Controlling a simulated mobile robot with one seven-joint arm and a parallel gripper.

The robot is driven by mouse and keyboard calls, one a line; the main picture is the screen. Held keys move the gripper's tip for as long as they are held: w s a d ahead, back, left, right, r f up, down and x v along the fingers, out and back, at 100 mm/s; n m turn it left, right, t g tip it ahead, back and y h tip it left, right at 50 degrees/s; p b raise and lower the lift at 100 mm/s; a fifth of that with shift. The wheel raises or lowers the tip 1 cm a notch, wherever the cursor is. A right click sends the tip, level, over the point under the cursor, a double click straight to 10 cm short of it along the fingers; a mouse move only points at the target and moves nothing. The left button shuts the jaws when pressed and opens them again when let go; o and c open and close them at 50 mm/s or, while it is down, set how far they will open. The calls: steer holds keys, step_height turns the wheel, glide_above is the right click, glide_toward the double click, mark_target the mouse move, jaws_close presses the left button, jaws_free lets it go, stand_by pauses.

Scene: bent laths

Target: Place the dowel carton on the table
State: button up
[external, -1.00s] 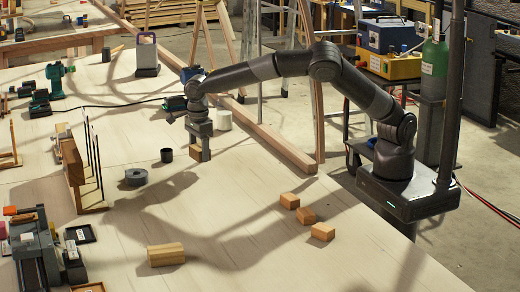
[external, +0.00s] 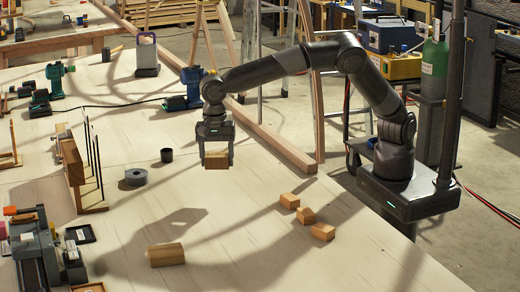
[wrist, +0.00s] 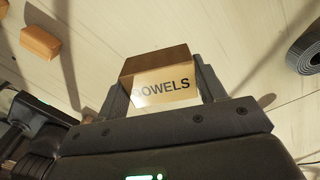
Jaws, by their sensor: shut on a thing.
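The dowel carton (external: 216,161) is a small brown box held between the two fingers of my gripper (external: 217,158). In the wrist view the carton (wrist: 165,88) shows a pale face with the printed word "DOWELS", its first letter partly cut off by shade. My gripper (wrist: 160,82) is shut on it, with one dark finger on each side. The carton hangs above the pale wooden table (external: 250,225), apart from it, and a gripper shadow falls on the tabletop to the lower left.
Several small wooden blocks (external: 306,215) lie to the right, and a larger block (external: 166,254) lies in front.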

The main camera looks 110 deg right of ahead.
steer(key=s+a+n, duration=0.2)
steer(key=a+n, duration=0.3)
steer(key=a, duration=0.5)
steer(key=s+a+n, duration=0.3)
steer(key=a+n, duration=0.3)
steer(key=a, duration=0.3)
steer(key=n, duration=1.1)
glide_above(348, 259)
step_height(348, 259, down, 5)
steer(key=shift+w+d+r, duration=0.1)
steer(key=shift+w+d, duration=0.05)
steer(key=shift+a+f, duration=0.25)
steer(key=shift+f, duration=1.95)
steer(key=o, duration=1)
steer(key=shift+f, duration=0.1)
steer(key=shift+o, duration=0.2)
